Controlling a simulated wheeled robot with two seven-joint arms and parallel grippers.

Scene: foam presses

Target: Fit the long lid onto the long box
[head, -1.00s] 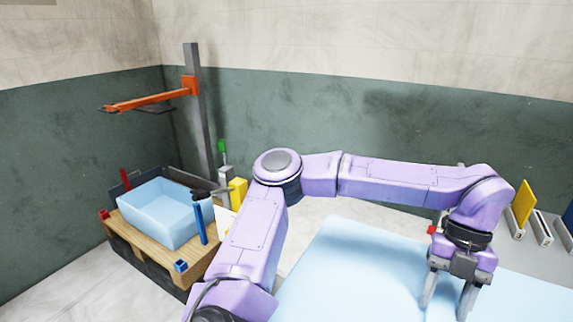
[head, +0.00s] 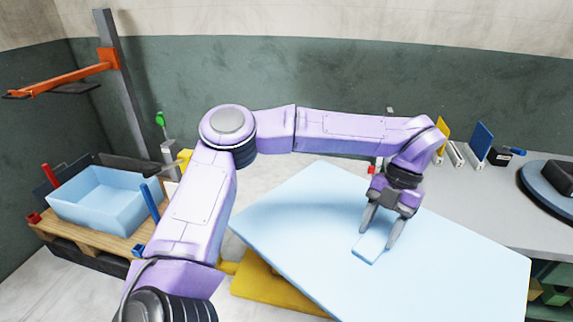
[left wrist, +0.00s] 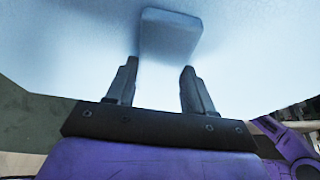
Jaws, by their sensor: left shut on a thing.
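The long lid (head: 460,262) is a large flat light-blue panel with a small block-shaped handle (head: 371,250) on its upper face. My left gripper (head: 378,240) reaches down from above and is shut on the handle. In the left wrist view, the two fingers (left wrist: 160,88) point at the handle (left wrist: 170,36), with the lid's pale surface (left wrist: 70,40) behind. The long box (head: 85,214) is an open-topped light-blue box at the left, away from the lid. My right gripper is not in view.
The box stands on a wooden pallet (head: 110,240) with red and blue corner posts. A grey post (head: 122,90) with an orange arm (head: 70,75) rises behind it. A yellow surface (head: 272,286) shows below the lid. A grey counter (head: 480,205) lies at the right.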

